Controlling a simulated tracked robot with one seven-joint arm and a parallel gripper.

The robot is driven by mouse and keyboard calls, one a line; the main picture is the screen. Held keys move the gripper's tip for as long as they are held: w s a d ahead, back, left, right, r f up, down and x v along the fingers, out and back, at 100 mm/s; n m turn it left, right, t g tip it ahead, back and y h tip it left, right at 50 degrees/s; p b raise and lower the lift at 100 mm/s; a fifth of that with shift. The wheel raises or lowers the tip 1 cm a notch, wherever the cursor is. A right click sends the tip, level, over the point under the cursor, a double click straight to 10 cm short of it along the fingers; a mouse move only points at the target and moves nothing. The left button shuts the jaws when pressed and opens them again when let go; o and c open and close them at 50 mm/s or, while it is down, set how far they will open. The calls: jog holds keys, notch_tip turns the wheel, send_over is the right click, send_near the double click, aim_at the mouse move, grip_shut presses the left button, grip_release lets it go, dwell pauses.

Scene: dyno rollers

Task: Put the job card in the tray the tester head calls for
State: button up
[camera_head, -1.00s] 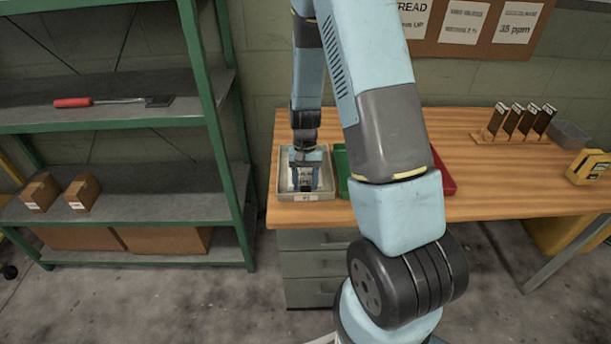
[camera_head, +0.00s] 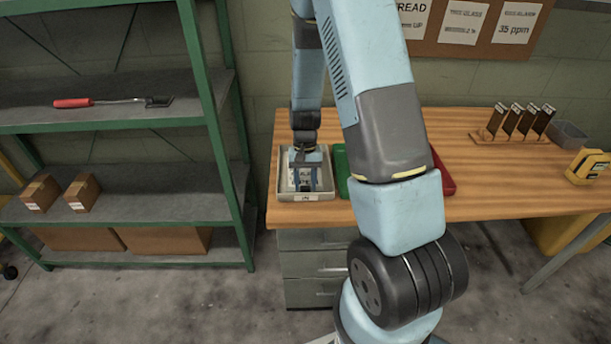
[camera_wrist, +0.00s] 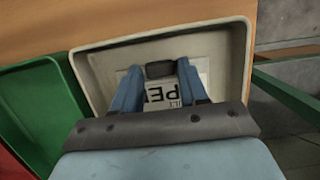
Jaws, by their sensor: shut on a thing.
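The job card (camera_wrist: 161,96) is white with large black letters and lies within the pale grey tray (camera_wrist: 92,78), between my fingers in the wrist view. In the head view the card (camera_head: 293,176) shows as white patches around my fingers. My gripper (camera_head: 304,184) points down inside this tray (camera_head: 322,197) at the bench's left end. It is shut on the job card; a dark piece (camera_wrist: 160,69) sits between the fingertips. A green tray (camera_head: 341,172) and a red tray (camera_head: 443,178) stand to the right, partly behind my arm. The yellow tester head (camera_head: 588,167) is at the far right, its display unreadable.
A rack with several dark upright pieces (camera_head: 515,124) and a grey bin (camera_head: 568,134) stand at the bench's back right. A green-framed shelf (camera_head: 215,110) is close on the left. The bench's middle right (camera_head: 510,180) is clear.

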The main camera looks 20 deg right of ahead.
jog(key=shift+s+f, duration=0.1)
jog(key=shift+s, duration=0.05)
jog(key=shift+c, duration=0.2)
jog(key=c, duration=0.3)
jog(key=shift+s+a+v, duration=0.1)
jog(key=shift+s+v, duration=0.15)
jog(key=shift+v, duration=1.05)
jog(key=shift+s+a+v, duration=0.1)
jog(key=shift+s+v, duration=0.1)
jog(key=shift+v, duration=1.1)
jog(key=shift+s+a+v, duration=0.1)
jog(key=shift+s+v, duration=0.15)
jog(key=shift+v, duration=1.1)
